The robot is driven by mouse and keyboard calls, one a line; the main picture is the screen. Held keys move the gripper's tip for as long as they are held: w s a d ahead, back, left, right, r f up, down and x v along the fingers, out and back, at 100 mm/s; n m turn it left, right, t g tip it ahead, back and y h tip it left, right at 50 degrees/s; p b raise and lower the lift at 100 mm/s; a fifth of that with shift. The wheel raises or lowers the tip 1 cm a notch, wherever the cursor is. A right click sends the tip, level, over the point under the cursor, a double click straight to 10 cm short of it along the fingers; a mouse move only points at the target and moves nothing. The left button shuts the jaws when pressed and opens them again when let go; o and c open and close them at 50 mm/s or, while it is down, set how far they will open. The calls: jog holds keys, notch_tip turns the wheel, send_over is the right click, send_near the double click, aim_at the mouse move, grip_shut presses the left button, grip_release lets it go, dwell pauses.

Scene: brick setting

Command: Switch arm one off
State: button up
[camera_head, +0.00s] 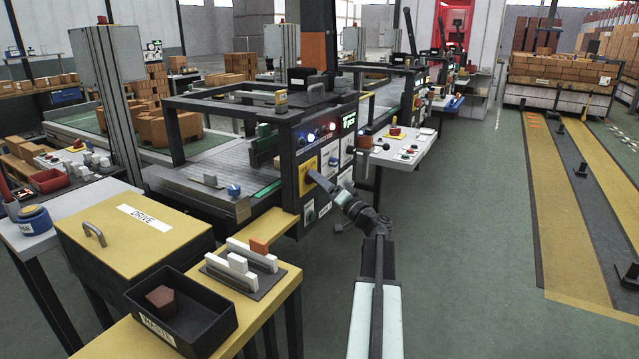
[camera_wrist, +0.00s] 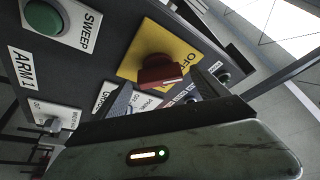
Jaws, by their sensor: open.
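A dark control panel (camera_wrist: 78,75) carries an "ARM 1" label (camera_wrist: 25,68). On it a red rotary switch (camera_wrist: 160,70) sits on a yellow plate (camera_wrist: 138,50) marked "OFF" at its upper right. My gripper (camera_wrist: 162,84) is open in the wrist view, one finger at each side of the red switch's lower end; I cannot tell whether either touches it. In the head view my gripper (camera_head: 319,181) is at the panel's yellow plate (camera_head: 305,170) and hides the switch.
A green "SWEEP" button (camera_wrist: 44,17) and a small toggle switch (camera_wrist: 52,124) are on the same panel. In the head view, a yellow bench (camera_head: 190,285) with a black waste bin (camera_head: 210,340) stands to the left. Open green floor (camera_head: 470,250) lies to the right.

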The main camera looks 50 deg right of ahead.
jog(key=b+v, duration=0.1)
jog(key=v, duration=0.6)
jog(key=shift+b, duration=0.3)
